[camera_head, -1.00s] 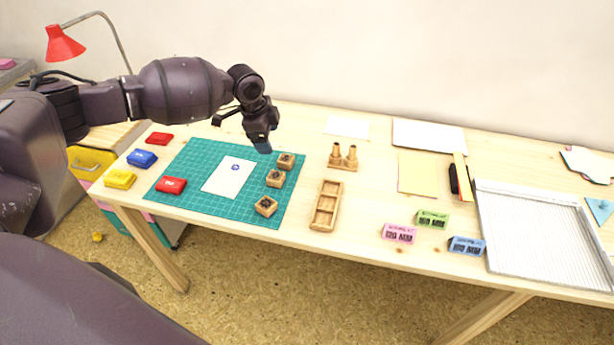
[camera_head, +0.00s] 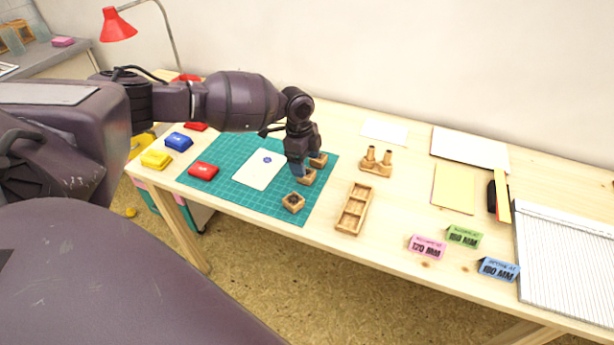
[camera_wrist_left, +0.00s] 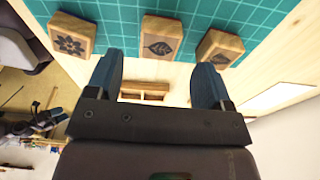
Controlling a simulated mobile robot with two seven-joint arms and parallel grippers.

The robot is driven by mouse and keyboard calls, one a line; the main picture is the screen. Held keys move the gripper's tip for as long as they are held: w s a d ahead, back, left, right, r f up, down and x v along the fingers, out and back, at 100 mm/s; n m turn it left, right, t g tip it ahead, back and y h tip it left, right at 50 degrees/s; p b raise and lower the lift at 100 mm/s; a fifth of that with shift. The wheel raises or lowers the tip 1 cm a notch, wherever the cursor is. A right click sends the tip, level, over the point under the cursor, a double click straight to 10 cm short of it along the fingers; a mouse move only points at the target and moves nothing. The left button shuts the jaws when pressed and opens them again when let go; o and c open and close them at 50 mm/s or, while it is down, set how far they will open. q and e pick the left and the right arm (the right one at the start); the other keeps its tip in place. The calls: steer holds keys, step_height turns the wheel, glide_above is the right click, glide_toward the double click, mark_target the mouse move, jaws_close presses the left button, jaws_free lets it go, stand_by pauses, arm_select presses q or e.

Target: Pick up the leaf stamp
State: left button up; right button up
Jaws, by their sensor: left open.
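The leaf stamp (camera_wrist_left: 161,37), a wooden block with a dark leaf on its face, is the middle one of three stamps in the left wrist view. In the head view it (camera_head: 307,178) is partly hidden by my left gripper (camera_head: 304,167). The left gripper is open and empty; in the left wrist view its blue fingers (camera_wrist_left: 159,68) stand to either side of the leaf stamp's line, the stamp showing beyond the gap. Contact cannot be told.
A flower stamp (camera_wrist_left: 72,37) and another stamp (camera_wrist_left: 219,48) flank the leaf stamp closely on the green mat (camera_head: 226,150). A white card (camera_head: 259,170) and a red inkpad (camera_head: 203,171) lie left. A wooden tray (camera_head: 354,209) and a wooden stand (camera_head: 376,162) are right.

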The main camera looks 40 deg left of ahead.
arm_select(q)
steer(key=f, duration=0.4)
steer(key=shift+d+f+b, duration=0.2)
steer(key=shift+f+b, duration=0.1)
steer(key=shift+r, duration=0.1)
steer(key=shift+c, duration=0.3)
steer(key=c, duration=0.9)
